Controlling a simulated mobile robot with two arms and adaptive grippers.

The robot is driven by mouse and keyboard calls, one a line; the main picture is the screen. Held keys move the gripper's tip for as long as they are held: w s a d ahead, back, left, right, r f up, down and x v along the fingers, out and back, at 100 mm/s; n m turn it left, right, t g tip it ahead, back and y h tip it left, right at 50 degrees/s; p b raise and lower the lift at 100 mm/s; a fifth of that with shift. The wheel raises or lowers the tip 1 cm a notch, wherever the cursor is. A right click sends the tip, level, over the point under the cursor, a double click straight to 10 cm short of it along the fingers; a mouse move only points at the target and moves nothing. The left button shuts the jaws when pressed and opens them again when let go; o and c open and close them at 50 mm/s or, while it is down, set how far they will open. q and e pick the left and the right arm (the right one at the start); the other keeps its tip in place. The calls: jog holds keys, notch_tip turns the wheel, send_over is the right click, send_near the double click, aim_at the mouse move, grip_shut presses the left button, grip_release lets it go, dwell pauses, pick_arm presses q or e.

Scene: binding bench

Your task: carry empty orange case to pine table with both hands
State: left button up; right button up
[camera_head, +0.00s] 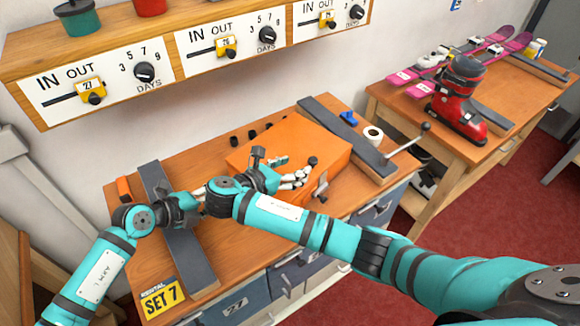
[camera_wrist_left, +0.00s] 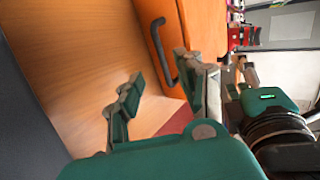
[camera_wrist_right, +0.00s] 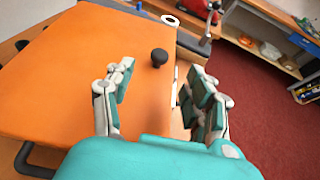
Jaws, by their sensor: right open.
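The orange case (camera_head: 315,138) lies flat on the wooden bench; it also shows in the left wrist view (camera_wrist_left: 197,22) and the right wrist view (camera_wrist_right: 60,75). A black handle (camera_wrist_left: 165,55) is on its left side. My left gripper (camera_wrist_left: 160,90) is open beside that handle, and nothing is in it. In the head view its fingers are hidden behind my right arm. My right gripper (camera_wrist_right: 160,95) is open over the front edge of the case, with a black round knob (camera_wrist_right: 159,57) just beyond its fingertips. I cannot tell whether the case is empty.
Dark rails (camera_head: 178,230) and (camera_head: 345,138) flank the case on the bench. A lever (camera_head: 408,140) and white roll (camera_head: 373,134) are at right. A wooden table (camera_head: 512,98) holding skis and a red boot (camera_head: 457,105) stands further right, across red carpet (camera_head: 420,235).

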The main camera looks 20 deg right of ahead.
aim_at(311, 161)
pick_arm(q)
jog(key=x, duration=0.8)
jog(key=shift+w+d, duration=0.1)
jog(key=shift+d, duration=0.05)
pick_arm(e)
jog(key=x, duration=0.8)
jog(key=shift+d+f, duration=0.1)
pick_arm(q)
jog(key=shift+c, duration=0.2)
pick_arm(e)
jog(key=shift+c, duration=0.3)
pick_arm(q)
jog(key=c, duration=0.7)
pick_arm(e)
jog(key=c, duration=0.7)
pick_arm(q)
grip_shut()
pick_arm(e)
grip_shut()
pick_arm(q)
jog(key=shift+r, duration=0.25)
pick_arm(e)
jog(key=shift+w+r, duration=0.1)
jog(key=shift+r, duration=0.15)
